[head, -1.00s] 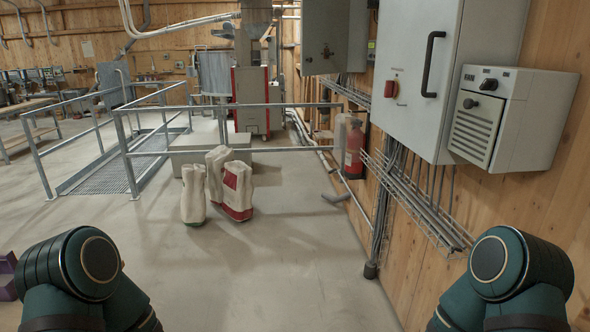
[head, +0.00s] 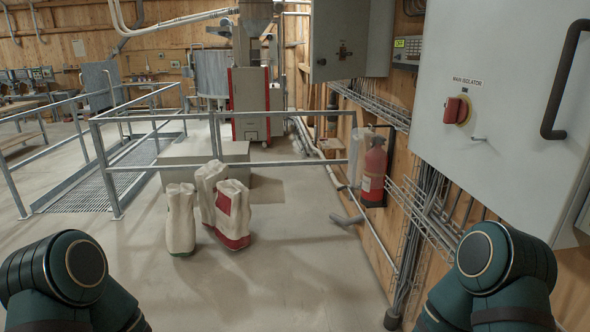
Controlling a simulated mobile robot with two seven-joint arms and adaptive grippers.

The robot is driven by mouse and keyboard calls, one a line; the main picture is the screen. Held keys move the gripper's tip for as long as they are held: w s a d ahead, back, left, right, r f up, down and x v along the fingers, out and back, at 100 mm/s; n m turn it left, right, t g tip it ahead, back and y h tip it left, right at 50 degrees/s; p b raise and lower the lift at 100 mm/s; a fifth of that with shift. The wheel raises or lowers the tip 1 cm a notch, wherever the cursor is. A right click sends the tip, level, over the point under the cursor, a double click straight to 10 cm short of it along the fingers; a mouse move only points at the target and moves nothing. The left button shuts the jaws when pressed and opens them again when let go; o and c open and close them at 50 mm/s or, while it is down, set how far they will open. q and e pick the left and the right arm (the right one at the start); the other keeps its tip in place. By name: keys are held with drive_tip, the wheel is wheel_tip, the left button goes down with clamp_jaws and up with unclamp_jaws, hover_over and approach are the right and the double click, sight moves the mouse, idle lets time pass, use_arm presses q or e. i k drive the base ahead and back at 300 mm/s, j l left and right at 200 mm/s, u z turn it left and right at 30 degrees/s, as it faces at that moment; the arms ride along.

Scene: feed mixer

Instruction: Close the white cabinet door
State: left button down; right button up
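A white cabinet (head: 500,60) hangs on the wooden wall at the right. Its broad front carries a red isolator switch (head: 457,110), a small metal latch lever (head: 479,139) and a black bar handle (head: 562,85) near the close edge. The cabinet runs out of the picture at the top and right. I see no clear gap around the door, and I cannot tell whether it stands ajar. Only rounded dark green parts of my two arms show at the bottom corners. Both grippers are out of view.
A grey cabinet (head: 338,35) hangs farther along the wall. A red fire extinguisher (head: 374,172) and wire cable trays (head: 425,215) sit below. Several feed sacks (head: 233,212) stand on the floor by metal railings (head: 155,115).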

sight(337, 26)
drive_tip(key=i+l, duration=0.1)
drive_tip(key=i, duration=0.6)
drive_tip(key=i+l+u, duration=0.1)
drive_tip(key=i, duration=0.6)
drive_tip(key=i+l+u, duration=0.3)
drive_tip(key=i, duration=0.15)
drive_tip(key=i+l+u, duration=0.35)
drive_tip(key=i, duration=0.1)
